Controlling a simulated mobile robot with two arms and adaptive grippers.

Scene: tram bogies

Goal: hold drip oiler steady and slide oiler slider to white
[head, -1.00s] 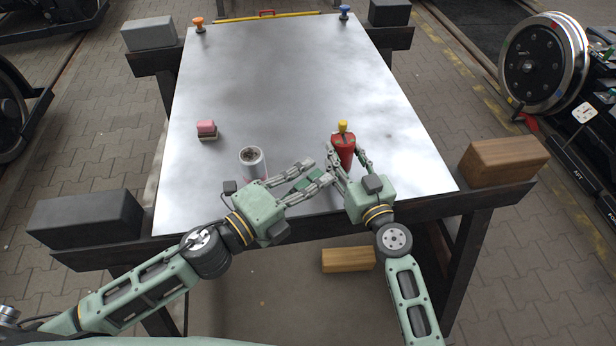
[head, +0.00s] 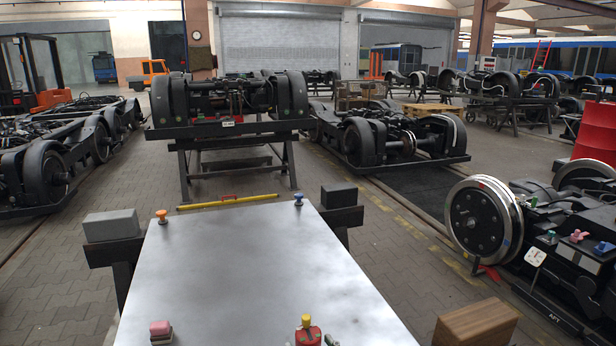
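The red drip oiler (head: 308,336) with its yellow top (head: 306,320) stands upright at the bottom edge of the head view, on the near part of the metal table; its lower part is cut off by the frame. Its slider cannot be made out. A small green and grey piece just right of the oiler looks like a fingertip of my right gripper (head: 329,340); the rest of that gripper is out of frame, so its grip cannot be judged. My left gripper is not in view.
The bright metal table top (head: 250,255) is clear in its middle. A pink-topped block (head: 160,330) stands at left. An orange knob (head: 162,216) and a blue knob (head: 298,198) mark the far corners. Bogies (head: 230,100) and wheelsets (head: 484,216) stand around.

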